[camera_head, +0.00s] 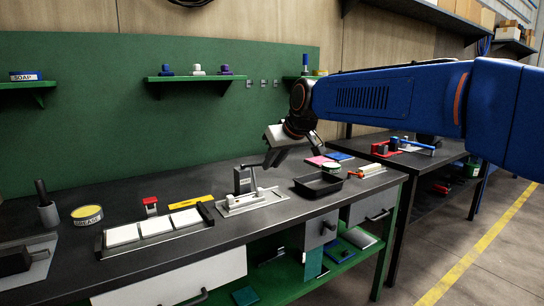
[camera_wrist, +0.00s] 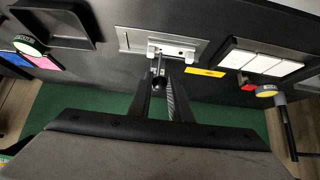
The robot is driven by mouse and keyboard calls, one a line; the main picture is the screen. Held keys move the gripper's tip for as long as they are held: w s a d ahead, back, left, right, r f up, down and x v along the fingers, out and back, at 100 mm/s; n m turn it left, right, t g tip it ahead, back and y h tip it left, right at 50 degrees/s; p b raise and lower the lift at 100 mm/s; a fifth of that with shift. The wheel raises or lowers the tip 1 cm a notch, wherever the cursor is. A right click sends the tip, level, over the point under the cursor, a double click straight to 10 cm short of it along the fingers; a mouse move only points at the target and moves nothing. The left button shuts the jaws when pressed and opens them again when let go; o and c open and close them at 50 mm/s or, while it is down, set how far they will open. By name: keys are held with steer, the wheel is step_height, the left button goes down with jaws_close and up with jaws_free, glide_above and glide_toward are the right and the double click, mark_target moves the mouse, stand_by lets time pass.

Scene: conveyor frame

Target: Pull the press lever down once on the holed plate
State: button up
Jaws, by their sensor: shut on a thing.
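The press stands on a light metal base plate (camera_head: 278,199) near the bench's middle; this base also shows in the wrist view (camera_wrist: 132,39). A pale plate (camera_head: 243,200) lies on the base under the press, and it shows in the wrist view (camera_wrist: 178,50) with small dark marks that look like holes. The press lever (camera_head: 251,165) sticks out at the press's top. In the wrist view its dark round end (camera_wrist: 158,83) sits between my fingers. My gripper (camera_head: 268,161) reaches down from above right, shut on the lever; its fingertips (camera_wrist: 163,75) partly hide the press.
A black tray (camera_head: 319,188) stands right of the press. A rack with white tiles (camera_head: 104,240), a yellow block (camera_head: 190,202) and a red-topped item (camera_head: 150,203) lie to the left. The green back wall (camera_head: 130,130) carries a small shelf (camera_head: 195,78).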

steer(key=shift+s+d+f, duration=0.1)
steer(key=shift+s+f, duration=0.05)
steer(key=shift+f, duration=0.6)
steer(key=shift+s+d+f, duration=0.15)
steer(key=shift+f, duration=0.6)
steer(key=shift+s+d+f, duration=0.1)
steer(key=shift+s+f, duration=0.05)
steer(key=shift+f, duration=0.6)
steer(key=shift+w+a+r, duration=0.25)
steer(key=shift+w+r, duration=0.1)
steer(key=shift+r, duration=0.95)
steer(key=shift+w+a+r, duration=0.25)
steer(key=shift+w+r, duration=0.1)
steer(key=shift+r, duration=0.95)
steer(key=shift+w+a+r, duration=0.25)
steer(key=shift+w+r, duration=0.1)
steer(key=shift+r, duration=0.95)
